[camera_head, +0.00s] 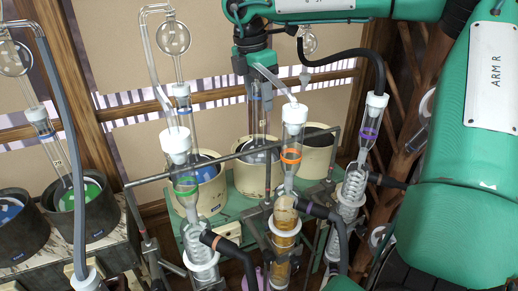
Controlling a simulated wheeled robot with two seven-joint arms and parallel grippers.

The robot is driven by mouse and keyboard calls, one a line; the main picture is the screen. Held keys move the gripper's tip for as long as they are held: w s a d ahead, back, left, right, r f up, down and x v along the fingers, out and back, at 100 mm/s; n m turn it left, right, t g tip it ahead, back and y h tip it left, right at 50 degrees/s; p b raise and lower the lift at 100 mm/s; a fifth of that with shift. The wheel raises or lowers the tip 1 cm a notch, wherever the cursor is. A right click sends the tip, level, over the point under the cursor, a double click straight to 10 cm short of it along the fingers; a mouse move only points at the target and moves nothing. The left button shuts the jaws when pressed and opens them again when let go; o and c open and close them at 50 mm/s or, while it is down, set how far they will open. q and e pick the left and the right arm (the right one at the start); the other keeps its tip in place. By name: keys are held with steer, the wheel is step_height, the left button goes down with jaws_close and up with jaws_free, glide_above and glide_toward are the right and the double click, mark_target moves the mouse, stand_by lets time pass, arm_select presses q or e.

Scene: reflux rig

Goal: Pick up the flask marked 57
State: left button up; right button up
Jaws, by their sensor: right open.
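Several glass flasks with long necks stand in pots; I cannot read the number 57 on any of them. One flask (183,112) rises from a cream pot at the centre left, and another (43,128) from a dark pot at the far left. A third flask (259,112) stands in the middle cream pot, its upper neck partly hidden by my right gripper (254,76). The right gripper points down, open, around or just in front of that neck; I cannot tell whether it touches. My left gripper is not in view.
In front, a metal frame (230,154) holds condensers with green (186,184), orange (290,156) and purple (369,134) bands. Dark hoses and glass tubes crowd the space. Cream pots (254,178) stand on a green bench; wooden lattice (410,60) is behind.

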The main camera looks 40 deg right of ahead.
mark_target(259, 132)
steer(key=shift+d+f+p, duration=0.2)
steer(key=shift+f+p, duration=0.05)
steer(key=shift+f, duration=0.25)
steer(key=shift+d+f+p, duration=0.2)
steer(key=shift+f, duration=0.55)
steer(key=shift+a, duration=0.15)
steer(key=shift+c, duration=0.6)
jaws_close()
steer(key=shift+r, duration=0.1)
